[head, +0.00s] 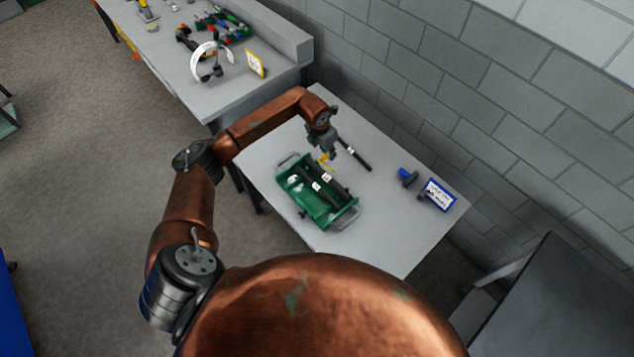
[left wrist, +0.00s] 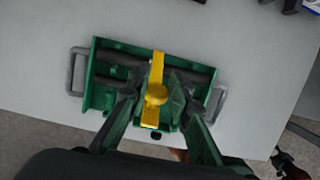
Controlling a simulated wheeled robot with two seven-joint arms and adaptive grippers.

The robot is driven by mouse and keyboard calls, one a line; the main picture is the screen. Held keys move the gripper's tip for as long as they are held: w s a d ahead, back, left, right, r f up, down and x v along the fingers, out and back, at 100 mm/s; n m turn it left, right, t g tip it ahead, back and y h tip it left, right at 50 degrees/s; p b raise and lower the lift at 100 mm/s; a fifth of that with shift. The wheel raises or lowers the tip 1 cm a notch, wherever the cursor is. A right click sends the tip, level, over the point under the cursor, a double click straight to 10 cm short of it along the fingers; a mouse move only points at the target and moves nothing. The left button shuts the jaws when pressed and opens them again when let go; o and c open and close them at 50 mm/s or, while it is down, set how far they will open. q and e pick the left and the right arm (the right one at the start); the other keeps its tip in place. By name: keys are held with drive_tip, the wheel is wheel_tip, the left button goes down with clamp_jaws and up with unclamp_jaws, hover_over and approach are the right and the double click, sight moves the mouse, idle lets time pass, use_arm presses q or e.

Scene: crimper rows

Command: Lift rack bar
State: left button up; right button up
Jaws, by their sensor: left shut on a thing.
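A green rack (head: 318,207) stands on the light table, with dark rod-like tools with white labels lying in it. In the left wrist view the green rack (left wrist: 103,97) fills the middle and has a grey handle at each end. A yellow rack bar (left wrist: 157,70) with a round knob crosses over the dark tools. My left gripper (left wrist: 153,97) is shut on the yellow bar, one finger at each side. In the head view my left gripper (head: 324,150) is at the rack's far side, with the yellow bar (head: 325,160) under it. Bar-to-rack contact is unclear. My right gripper is not in view.
A dark labelled rod (head: 354,155) lies beyond the rack. A blue-and-black item (head: 407,177) and a blue-framed sign (head: 439,194) stand at the right. A grey bench (head: 180,62) with tools adjoins at upper left. A block wall runs behind. The table's front right is clear.

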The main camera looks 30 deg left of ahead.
use_arm(q)
drive_tip(key=shift+w+d+b, duration=0.25)
drive_tip(key=shift+w+b, duration=0.2)
drive_tip(key=shift+w, duration=0.2)
clamp_jaws()
drive_tip(key=w+d+b, duration=0.3)
drive_tip(key=w+b, duration=0.4)
drive_tip(key=shift+w+d, duration=0.15)
drive_tip(key=shift+w, duration=0.25)
drive_tip(key=shift+c, duration=0.7)
unclamp_jaws()
drive_tip(key=o, duration=0.5)
drive_tip(key=shift+c, duration=0.2)
drive_tip(key=v, duration=1.2)
